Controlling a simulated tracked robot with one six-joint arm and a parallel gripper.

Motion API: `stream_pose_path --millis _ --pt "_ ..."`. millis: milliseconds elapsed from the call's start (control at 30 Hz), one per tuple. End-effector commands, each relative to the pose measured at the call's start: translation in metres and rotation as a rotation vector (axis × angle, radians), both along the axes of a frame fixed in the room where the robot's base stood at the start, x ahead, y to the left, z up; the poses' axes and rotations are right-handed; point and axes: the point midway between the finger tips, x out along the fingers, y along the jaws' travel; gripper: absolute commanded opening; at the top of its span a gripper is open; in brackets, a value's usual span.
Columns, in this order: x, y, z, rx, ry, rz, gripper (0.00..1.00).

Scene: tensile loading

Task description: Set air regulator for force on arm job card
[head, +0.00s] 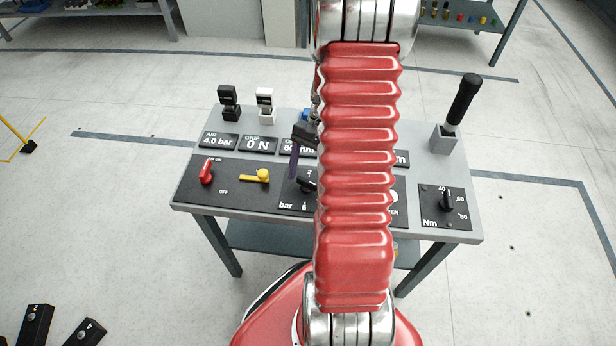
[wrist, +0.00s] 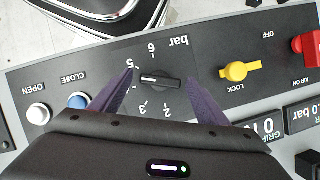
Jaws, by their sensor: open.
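The air regulator knob (wrist: 160,80) is black with a white line, on a dark panel with a bar scale. Its white line points left in the wrist view, towards the scale just below the 5. My gripper (wrist: 160,84) is open, with one purple finger on each side of the knob; I cannot tell whether they touch it. In the head view the knob (head: 306,184) is partly hidden by my arm, and one purple finger shows above it. The air display (head: 219,141) reads 4.0 bar. The grip display (head: 258,144) reads 0 N. No job card is legible.
A red air lever (head: 206,172) and a yellow lock lever (head: 256,176) sit left of the knob. White (wrist: 38,114) and blue (wrist: 78,101) buttons are marked open and close. An Nm dial (head: 447,201) and an upright black handle (head: 463,98) stand at the bench's right.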

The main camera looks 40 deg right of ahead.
Motion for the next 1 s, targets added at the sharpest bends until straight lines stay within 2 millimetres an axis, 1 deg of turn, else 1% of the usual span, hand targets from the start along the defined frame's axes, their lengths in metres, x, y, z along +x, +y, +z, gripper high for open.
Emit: stream_pose_path --millis 133,233,800,900,1000 --pt "0.001 -0.003 0.007 -0.001 -0.001 0.0 0.69" --pt "0.002 -0.008 0.017 -0.003 -0.002 0.001 0.69" --pt "0.012 -0.043 0.106 -0.003 -0.001 -0.001 0.69" --pt "0.013 -0.048 0.117 -0.002 -0.001 -0.001 0.69" --pt "0.013 -0.05 0.124 -0.001 0.0 -0.001 0.69"
